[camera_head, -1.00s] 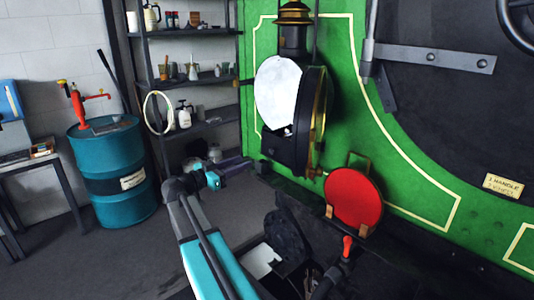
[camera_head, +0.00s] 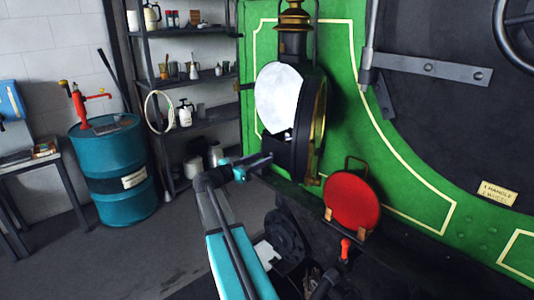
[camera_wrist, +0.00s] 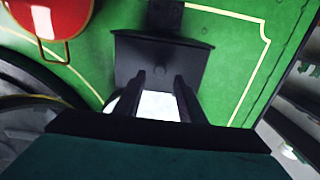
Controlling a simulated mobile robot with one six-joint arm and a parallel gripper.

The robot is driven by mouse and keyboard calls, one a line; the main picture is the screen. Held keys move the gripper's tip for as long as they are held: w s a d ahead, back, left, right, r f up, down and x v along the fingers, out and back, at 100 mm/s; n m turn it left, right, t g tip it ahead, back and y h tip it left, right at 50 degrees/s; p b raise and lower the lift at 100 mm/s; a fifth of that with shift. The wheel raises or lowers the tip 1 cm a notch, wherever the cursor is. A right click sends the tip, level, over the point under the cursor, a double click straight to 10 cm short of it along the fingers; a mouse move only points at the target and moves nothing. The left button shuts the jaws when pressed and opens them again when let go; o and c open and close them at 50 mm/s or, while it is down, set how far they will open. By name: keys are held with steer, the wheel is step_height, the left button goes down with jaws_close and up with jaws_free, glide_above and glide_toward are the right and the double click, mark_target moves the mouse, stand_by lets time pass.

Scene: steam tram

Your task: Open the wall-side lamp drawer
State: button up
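A black lamp (camera_head: 318,115) with a brass top and a white round face is fixed to the green front; it is the only lamp in view. Its dark lower box (camera_head: 298,163), where a drawer would sit, is below the white face. I cannot make out a drawer edge or knob. My gripper (camera_head: 266,159) is at the front of this box. In the wrist view, which looks upside down, my gripper (camera_wrist: 160,85) has its two dark fingers apart, with nothing clearly between them. The box (camera_wrist: 160,58) lies just beyond the fingertips; contact cannot be told.
A red disc (camera_head: 352,202) with a handle stands right of the lamp, low on the green front. A red-tipped lever (camera_head: 345,248) is below it. A shelf rack (camera_head: 190,80) and a teal drum (camera_head: 118,175) stand at the left.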

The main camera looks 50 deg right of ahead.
mark_target(268, 156)
steer(key=shift+s+d+p, duration=0.15)
steer(key=shift+d+p, duration=0.5)
steer(key=shift+d, duration=1.3)
jaws_close()
